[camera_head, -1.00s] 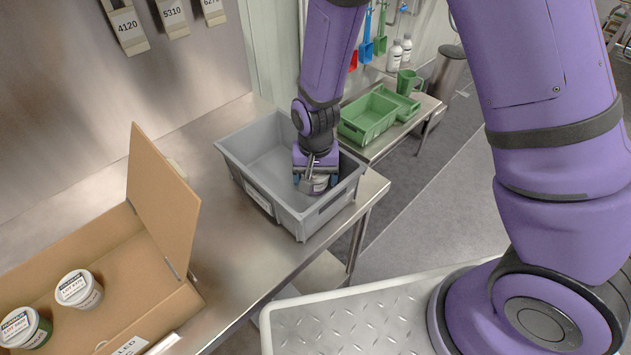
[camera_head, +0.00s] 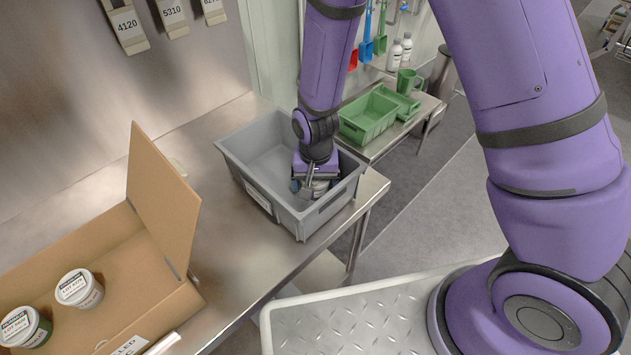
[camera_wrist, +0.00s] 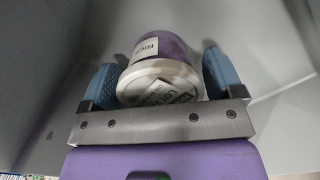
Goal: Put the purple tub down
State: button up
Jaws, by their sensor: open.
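The purple tub (camera_wrist: 172,44) has a white lid and a white label, and shows in the wrist view between the two blue finger pads. My gripper (camera_wrist: 162,85) is open, with a gap showing beside the tub. In the head view the tub (camera_head: 318,189) is low inside the grey bin (camera_head: 262,190), near its front right end, and mostly hidden by my gripper (camera_head: 312,188). The tub appears to rest on the bin floor, though its base is hidden.
The grey bin stands on a steel table (camera_head: 215,215). An open cardboard box (camera_head: 115,265) with white-lidded tubs (camera_head: 80,289) is at left. A green bin (camera_head: 368,117) sits on a farther table. The bin's back left part is empty.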

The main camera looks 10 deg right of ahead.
notch_tip(320, 180, up, 11)
jog(key=shift+r, duration=0.1)
jog(key=s+d+r+n+t+y, duration=0.1)
jog(key=s+d+r, duration=0.1)
jog(key=d+r, duration=0.6)
jog(key=s+d+r+t, duration=0.2)
jog(key=s+d+r, duration=0.15)
jog(key=r, duration=0.75)
jog(key=s+d+r+t, duration=0.1)
jog(key=s+d+r, duration=0.3)
jog(key=s, duration=0.2)
jog(key=s+d+r+n+t+h, duration=0.1)
jog(key=s+d+r, duration=0.4)
jog(key=s, duration=0.1)
jog(key=shift+s, duration=0.3)
